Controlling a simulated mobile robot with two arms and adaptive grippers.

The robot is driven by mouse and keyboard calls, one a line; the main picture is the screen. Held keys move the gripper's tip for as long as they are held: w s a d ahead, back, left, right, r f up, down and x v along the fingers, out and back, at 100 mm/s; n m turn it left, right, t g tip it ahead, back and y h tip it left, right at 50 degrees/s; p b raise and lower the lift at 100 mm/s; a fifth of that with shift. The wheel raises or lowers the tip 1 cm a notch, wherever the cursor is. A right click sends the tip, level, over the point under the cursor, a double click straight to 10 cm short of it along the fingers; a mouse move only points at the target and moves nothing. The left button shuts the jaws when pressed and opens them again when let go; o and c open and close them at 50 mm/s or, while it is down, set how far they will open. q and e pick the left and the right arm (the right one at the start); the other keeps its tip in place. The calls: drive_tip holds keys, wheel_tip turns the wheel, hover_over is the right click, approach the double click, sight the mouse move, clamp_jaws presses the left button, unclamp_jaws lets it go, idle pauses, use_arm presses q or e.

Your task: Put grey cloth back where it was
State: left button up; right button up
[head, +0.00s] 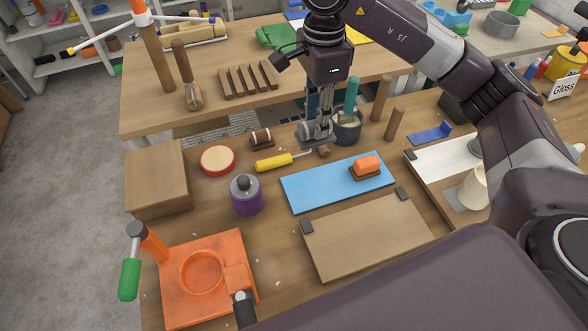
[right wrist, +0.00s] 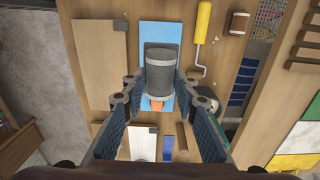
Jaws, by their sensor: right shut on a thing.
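The grey cloth (right wrist: 160,72) shows in the right wrist view as a rolled, cylinder-shaped grey bundle. It sits between the two fingers of my right gripper (right wrist: 159,92). In the head view my right gripper (head: 318,138) points down above the worktable, behind the blue mat (head: 320,188). It is shut on the grey cloth, of which only a small grey part (head: 307,130) shows beside the fingers. In the wrist view the cloth hides part of the blue mat. My left gripper is not in view.
An orange block (head: 367,164) sits on the mat's right part. A wooden board (head: 365,235) lies in front. The mat's left part is bare.

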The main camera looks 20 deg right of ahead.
drive_tip(key=shift+w, duration=0.1)
drive_tip(key=f, duration=0.3)
drive_tip(key=s+f, duration=0.1)
drive_tip(key=f, duration=0.1)
drive_tip(key=shift+f, duration=0.35)
drive_tip(key=f+p, duration=0.2)
drive_tip(key=f, duration=1.1)
drive_tip(key=shift+w, duration=0.2)
drive_tip(key=shift+d+f, duration=0.1)
drive_tip(key=shift+f, duration=0.2)
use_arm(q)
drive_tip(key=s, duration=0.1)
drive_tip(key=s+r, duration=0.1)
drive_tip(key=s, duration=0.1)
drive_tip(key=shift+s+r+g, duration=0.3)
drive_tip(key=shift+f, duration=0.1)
use_arm(e)
drive_tip(key=shift+f, duration=0.1)
